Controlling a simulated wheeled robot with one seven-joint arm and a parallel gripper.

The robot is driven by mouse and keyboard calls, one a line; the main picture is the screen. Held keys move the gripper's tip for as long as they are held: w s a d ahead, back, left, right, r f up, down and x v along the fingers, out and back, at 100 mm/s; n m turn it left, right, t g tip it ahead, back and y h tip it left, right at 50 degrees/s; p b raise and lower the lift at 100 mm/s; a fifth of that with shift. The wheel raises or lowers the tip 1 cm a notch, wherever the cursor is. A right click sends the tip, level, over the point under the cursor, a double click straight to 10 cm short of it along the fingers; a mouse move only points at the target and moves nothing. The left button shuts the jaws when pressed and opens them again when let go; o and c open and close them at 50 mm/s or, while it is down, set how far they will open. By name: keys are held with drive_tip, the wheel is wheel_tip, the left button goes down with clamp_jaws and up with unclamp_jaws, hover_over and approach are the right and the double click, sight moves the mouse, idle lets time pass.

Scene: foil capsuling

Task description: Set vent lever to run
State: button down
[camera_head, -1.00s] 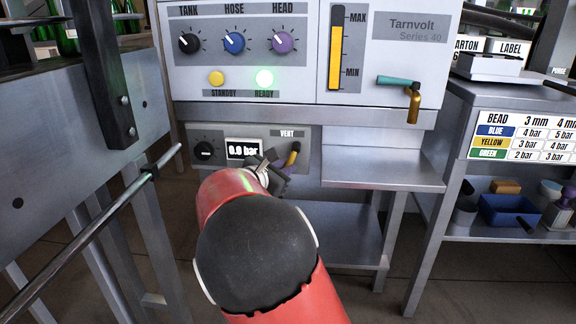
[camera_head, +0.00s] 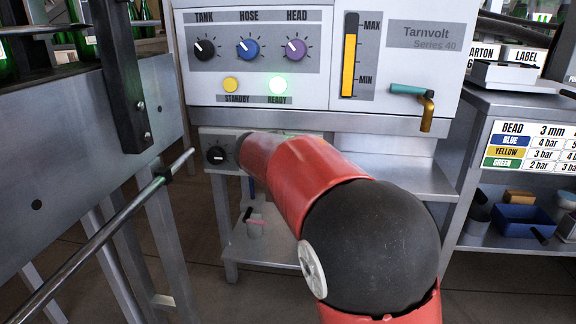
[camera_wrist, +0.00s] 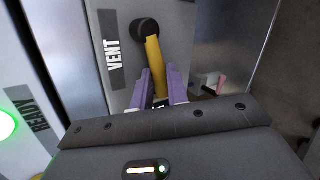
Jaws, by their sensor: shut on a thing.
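The vent lever (camera_wrist: 154,62) is yellow and hangs from a dark round pivot (camera_wrist: 146,29) beside the VENT label (camera_wrist: 112,50) in the wrist view. My gripper (camera_wrist: 160,84) is shut on the lever, with one purple-grey finger on each side of its lower part. The lever's tip is hidden between the fingers.
The Tarnvolt machine (camera_head: 420,70) stands above, with a green READY lamp (camera_head: 278,84) lit and a teal-handled tap (camera_head: 407,89) at right. A metal rail (camera_head: 90,240) runs along the left. A steel shelf (camera_head: 405,178) juts out right of the panel.

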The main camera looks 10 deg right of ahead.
drive_tip(key=shift+r+m+t+y, duration=0.3)
drive_tip(key=shift+r+m+y, duration=0.3)
drive_tip(key=shift+m+y, duration=0.2)
drive_tip(key=c, duration=1.6)
unclamp_jaws()
drive_tip(key=shift+c, duration=0.2)
drive_tip(key=v, duration=0.7)
drive_tip(key=shift+s+r, duration=0.25)
drive_tip(key=shift+s, duration=0.05)
drive_tip(key=shift+a, duration=0.1)
